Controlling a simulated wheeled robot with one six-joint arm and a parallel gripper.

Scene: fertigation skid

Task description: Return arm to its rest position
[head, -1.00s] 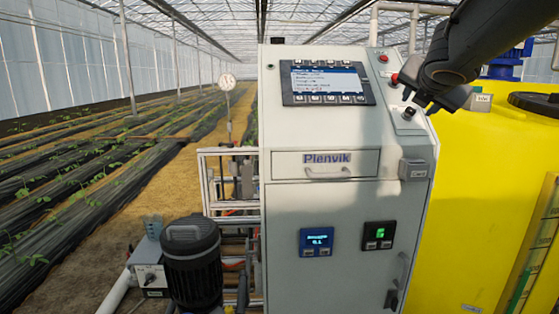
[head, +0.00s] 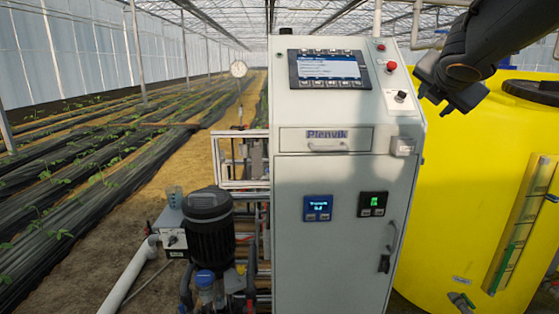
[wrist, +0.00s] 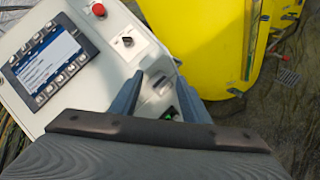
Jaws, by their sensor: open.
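My gripper (head: 447,105) is at the upper right of the head view, in front of the yellow tank and to the right of the control cabinet (head: 345,220). It is apart from the cabinet and holds nothing visible. In the wrist view its two fingers (wrist: 160,97) stand apart, with the cabinet's side and lower front seen between and beyond them. The cabinet's sloped panel carries a screen (head: 328,68), a red button (head: 391,66) and a selector switch (head: 400,97). The selector switch also shows in the wrist view (wrist: 127,41), clear of the fingers.
The yellow tank (head: 450,190) with a dark lid stands close to the cabinet's right. A black pump motor (head: 208,225) and pipework stand at the cabinet's left. A drawer handle (head: 328,148) and a door handle (head: 393,236) project from the cabinet front. Crop rows lie at left.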

